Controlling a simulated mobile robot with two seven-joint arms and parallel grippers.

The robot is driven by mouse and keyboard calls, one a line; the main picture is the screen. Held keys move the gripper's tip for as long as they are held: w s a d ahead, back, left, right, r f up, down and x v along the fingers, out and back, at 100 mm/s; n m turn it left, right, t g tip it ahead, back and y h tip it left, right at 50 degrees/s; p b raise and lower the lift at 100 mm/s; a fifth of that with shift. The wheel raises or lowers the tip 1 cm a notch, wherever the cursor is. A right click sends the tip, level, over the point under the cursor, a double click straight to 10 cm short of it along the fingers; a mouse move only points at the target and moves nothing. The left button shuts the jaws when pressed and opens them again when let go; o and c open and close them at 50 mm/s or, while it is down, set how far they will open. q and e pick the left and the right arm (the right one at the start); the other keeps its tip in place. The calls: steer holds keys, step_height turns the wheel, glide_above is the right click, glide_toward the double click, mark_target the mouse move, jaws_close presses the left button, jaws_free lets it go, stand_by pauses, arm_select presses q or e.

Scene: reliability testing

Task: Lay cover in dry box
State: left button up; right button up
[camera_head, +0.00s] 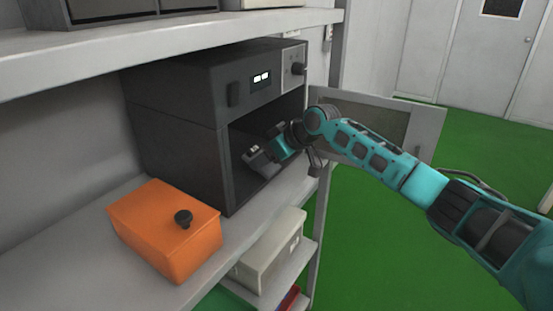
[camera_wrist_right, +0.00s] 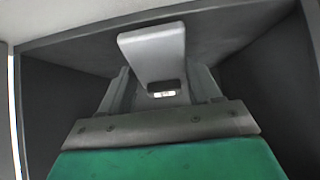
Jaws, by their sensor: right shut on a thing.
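The dry box (camera_head: 175,130) is a dark grey cabinet on the shelf in the head view, with its door (camera_head: 375,125) swung open to the right. My right arm reaches through the opening. My right gripper (camera_head: 262,157) is inside the box. In the right wrist view, this gripper (camera_wrist_right: 165,88) is shut on a flat grey piece, which I take to be the cover (camera_wrist_right: 152,48). The cover sticks out ahead of the fingers, with the dark box walls around it. I cannot tell whether the cover touches the box floor. My left gripper is not in view.
An orange box (camera_head: 160,235) with a black knob stands on the shelf (camera_head: 85,260) left of the dry box. A pale box (camera_head: 270,250) sits on a lower shelf. An upper shelf (camera_head: 150,40) runs above. The green floor to the right is clear.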

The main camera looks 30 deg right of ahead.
mark_target(257, 151)
steer(key=shift+w+a+f+b, duration=0.15)
steer(key=shift+w+a, duration=0.2)
steer(key=shift+w, duration=0.25)
steer(key=shift+w+a+f+b, duration=0.1)
steer(key=shift+w+a+b, duration=0.1)
steer(key=shift+w+a, duration=0.3)
steer(key=shift+w+a+f+b, duration=0.1)
steer(key=shift+w+a+b, duration=0.1)
steer(key=shift+w, duration=0.5)
steer(key=o, duration=1.1)
steer(key=shift+r+p, duration=1.1)
steer(key=shift+p, duration=0.1)
steer(key=shift+s+d+p, duration=0.25)
steer(key=shift+s+d, duration=0.3)
steer(key=shift+s, duration=0.35)
steer(key=shift+s+d+p, duration=0.25)
steer(key=shift+s+d, duration=0.3)
steer(key=shift+s, duration=0.35)
steer(key=shift+s+d, duration=0.65)
steer(key=shift+s, duration=0.5)
steer(key=shift+s+d, duration=0.65)
steer(key=shift+s, duration=0.45)
steer(key=shift+s+d, duration=0.65)
steer(key=shift+s, duration=0.5)
